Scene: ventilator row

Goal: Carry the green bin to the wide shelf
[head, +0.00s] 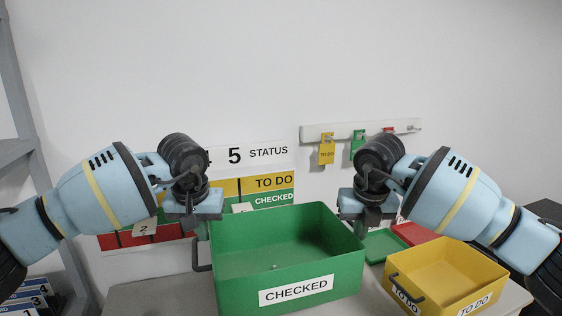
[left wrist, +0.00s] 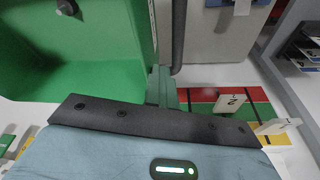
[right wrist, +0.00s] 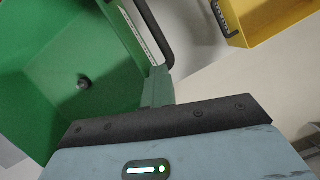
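The green bin (head: 290,245), labelled CHECKED, is upright in front of me at the worktop, between my two grippers. It looks empty apart from a small dark knob inside. My left gripper (head: 195,228) points down at the bin's left end; in the left wrist view its fingers (left wrist: 162,85) are together at the wall and dark handle. My right gripper (head: 368,222) is at the right end; in the right wrist view its fingers (right wrist: 158,88) are together at that wall and handle. Whether the bin's base touches the worktop is hidden. I cannot tell which surface is the wide shelf.
A yellow bin (head: 445,270), labelled TO DO, stands close on the right of the worktop (head: 160,295). Green and red trays (head: 415,233) lie behind it. A status board (head: 270,183) and tag rail (head: 310,133) are on the wall. A grey rack (head: 15,150) stands left.

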